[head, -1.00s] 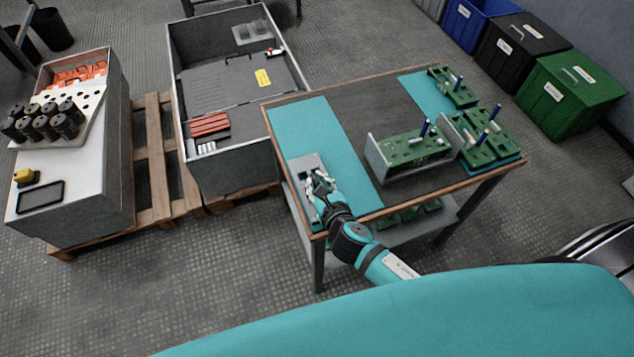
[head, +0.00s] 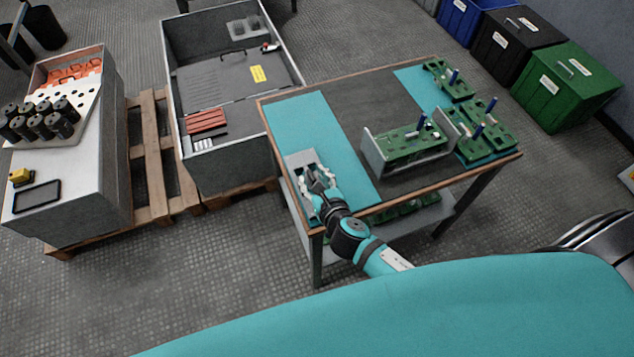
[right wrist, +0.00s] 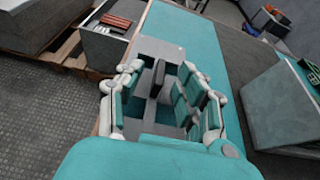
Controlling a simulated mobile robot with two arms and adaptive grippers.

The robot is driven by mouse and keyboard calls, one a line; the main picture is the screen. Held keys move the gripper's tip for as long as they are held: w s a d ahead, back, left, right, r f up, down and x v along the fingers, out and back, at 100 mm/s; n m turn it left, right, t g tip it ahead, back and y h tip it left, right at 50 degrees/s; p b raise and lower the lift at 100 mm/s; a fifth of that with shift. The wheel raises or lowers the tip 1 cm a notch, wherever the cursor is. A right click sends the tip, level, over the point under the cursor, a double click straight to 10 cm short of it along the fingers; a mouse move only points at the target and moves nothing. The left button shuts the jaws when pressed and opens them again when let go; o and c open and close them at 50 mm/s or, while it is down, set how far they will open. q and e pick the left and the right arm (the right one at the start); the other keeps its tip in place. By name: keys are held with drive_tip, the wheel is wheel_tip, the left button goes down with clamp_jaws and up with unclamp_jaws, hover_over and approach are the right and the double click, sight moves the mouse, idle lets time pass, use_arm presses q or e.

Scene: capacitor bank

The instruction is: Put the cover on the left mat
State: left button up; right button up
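The cover (head: 299,158) is a grey plate lying on the left teal mat (head: 302,118), at its near left end. My right gripper (head: 317,180) is over the cover and hides part of it. In the right wrist view the cover (right wrist: 160,47) reaches out past the fingers, and grey upright parts of it stand between them. The fingers of my right gripper (right wrist: 160,95) are spread wide on either side, with gaps to those parts. Whether the fingers touch the cover is hard to tell. My left gripper is not in view.
A grey-sided unit with a green board (head: 410,145) stands mid-table. More green boards (head: 480,133) sit on the right teal mat (head: 415,82). The left mat's far part is clear.

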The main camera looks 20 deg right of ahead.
drive_tip(key=v, duration=1.2)
